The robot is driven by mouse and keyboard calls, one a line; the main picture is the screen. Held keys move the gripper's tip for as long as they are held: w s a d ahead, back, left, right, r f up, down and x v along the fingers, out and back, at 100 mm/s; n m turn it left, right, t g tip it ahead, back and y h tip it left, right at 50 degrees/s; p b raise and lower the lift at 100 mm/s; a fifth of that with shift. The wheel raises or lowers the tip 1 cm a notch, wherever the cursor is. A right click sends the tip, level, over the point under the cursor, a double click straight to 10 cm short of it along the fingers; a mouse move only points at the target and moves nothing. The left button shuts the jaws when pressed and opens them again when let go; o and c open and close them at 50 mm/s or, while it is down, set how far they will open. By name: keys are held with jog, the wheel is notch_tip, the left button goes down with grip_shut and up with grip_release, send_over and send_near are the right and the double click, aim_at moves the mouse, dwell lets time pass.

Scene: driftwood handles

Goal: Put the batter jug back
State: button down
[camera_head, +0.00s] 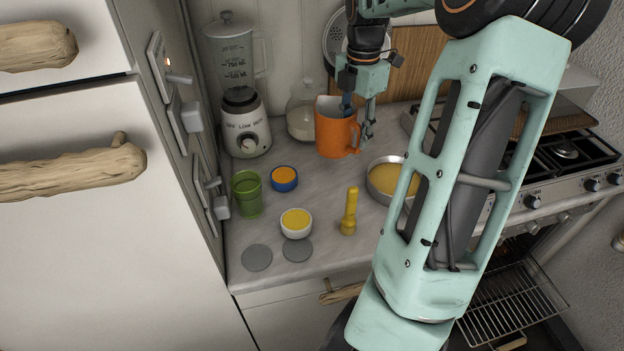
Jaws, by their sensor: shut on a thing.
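The orange jug (333,135), which fits the batter jug, stands upright at the back of the counter with its handle to the right. My gripper (357,112) comes down from above and is shut on the jug at its upper right side. One finger is at the rim and partly inside; the other is outside, near the handle. I cannot tell whether the jug's base touches the counter. Its contents are hidden.
A blender (245,125) and glass jar (302,115) stand left of the jug. A pan (372,190) of yellow batter, a yellow grinder-like object (349,212), white bowl (296,232), blue bowl (284,184) and green cup (247,200) stand nearer. Two grey discs (257,258) lie at the front.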

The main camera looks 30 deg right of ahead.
jog(key=shift+w+a, duration=0.15)
jog(key=shift+a, duration=0.1)
jog(key=shift+a+f, duration=0.15)
jog(key=shift+f, duration=0.2)
notch_tip(320, 180, down, 9)
jog(key=shift+f, duration=0.15)
jog(key=shift+f, duration=0.15)
jog(key=c, duration=1.3)
grip_release()
notch_tip(320, 180, up, 12)
jog(key=shift+r, duration=0.15)
